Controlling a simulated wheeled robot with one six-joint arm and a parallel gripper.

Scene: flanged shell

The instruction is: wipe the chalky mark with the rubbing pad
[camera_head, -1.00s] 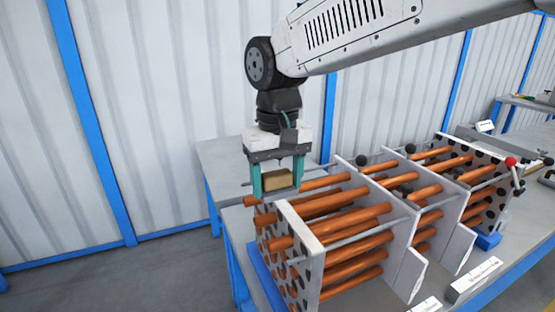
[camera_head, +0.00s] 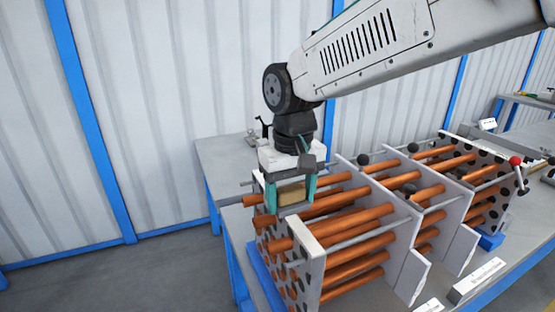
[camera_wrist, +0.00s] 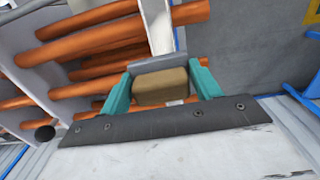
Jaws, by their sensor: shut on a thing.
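My gripper (camera_head: 291,196) has teal fingers shut on the tan block-shaped rubbing pad (camera_head: 291,191). The pad also shows between the fingers in the wrist view (camera_wrist: 161,86). My gripper is over the near left end of the tube-bundle assembly, close to its top copper tubes (camera_head: 333,208). I cannot tell whether the pad touches anything below it. I cannot make out the chalky mark in either view; it may be hidden behind my gripper or the pad.
White perforated end plates (camera_head: 309,250) and baffle plates (camera_head: 400,228) hold the copper tubes on a grey bench (camera_head: 218,160). Black ball knobs (camera_head: 413,147) and a red one (camera_head: 516,160) stick up. White label blocks (camera_head: 478,279) sit at the front edge. The bench's back left is mostly clear.

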